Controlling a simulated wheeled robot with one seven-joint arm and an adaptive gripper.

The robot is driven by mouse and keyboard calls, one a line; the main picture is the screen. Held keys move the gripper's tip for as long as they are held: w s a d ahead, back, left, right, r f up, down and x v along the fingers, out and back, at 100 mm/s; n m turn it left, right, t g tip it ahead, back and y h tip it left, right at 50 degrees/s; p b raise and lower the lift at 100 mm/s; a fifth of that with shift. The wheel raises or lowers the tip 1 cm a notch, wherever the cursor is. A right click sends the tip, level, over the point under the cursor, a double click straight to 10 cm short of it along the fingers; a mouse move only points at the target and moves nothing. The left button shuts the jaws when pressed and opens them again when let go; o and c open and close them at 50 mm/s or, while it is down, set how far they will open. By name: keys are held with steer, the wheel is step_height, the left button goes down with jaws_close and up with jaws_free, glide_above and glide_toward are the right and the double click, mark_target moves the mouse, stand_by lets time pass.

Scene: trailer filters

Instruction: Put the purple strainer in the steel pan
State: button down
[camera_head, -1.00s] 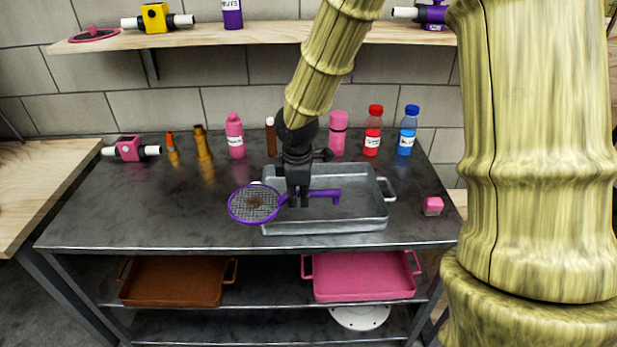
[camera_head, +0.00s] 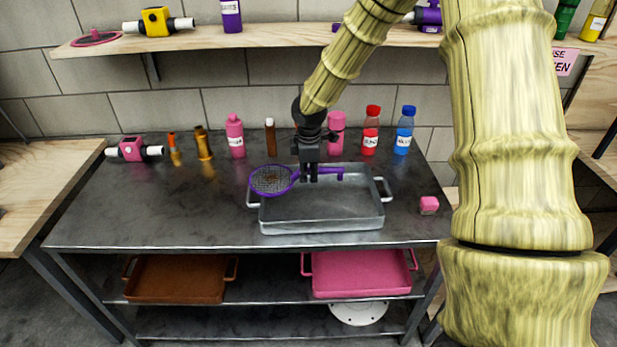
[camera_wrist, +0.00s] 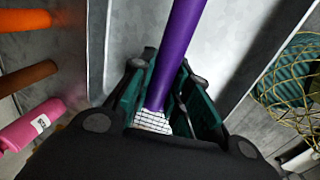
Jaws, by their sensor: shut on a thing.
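The purple strainer (camera_head: 271,180) has a round mesh head and a purple handle. My gripper (camera_head: 309,176) is shut on its handle, which also shows between the fingers in the wrist view (camera_wrist: 178,60). The mesh head points left and lies over the back left corner of the steel pan (camera_head: 325,226). The handle end points right, over the back part of the pan. The strainer seems to be held above the pan; the exact height cannot be told. In the wrist view the mesh head is out of sight.
Several bottles stand behind the pan, among them a red-capped one (camera_head: 371,130) and a blue one (camera_head: 404,130). A pink block (camera_head: 429,205) lies right of the pan. A brown tray (camera_head: 178,280) and a pink tray (camera_head: 360,275) sit on the lower shelf. The table's left front is clear.

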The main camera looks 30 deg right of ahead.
steer(key=shift+f, duration=1.3)
steer(key=shift+f, duration=0.1)
steer(key=shift+w+f, duration=0.1)
steer(key=shift+f, duration=0.05)
steer(key=c, duration=1.3)
jaws_free()
steer(key=shift+c, duration=0.2)
step_height(320, 180, up, 12)
steer(key=s+a, duration=0.1)
steer(key=s, duration=0.1)
steer(key=shift+b, duration=0.35)
steer(key=shift+a, duration=0.1)
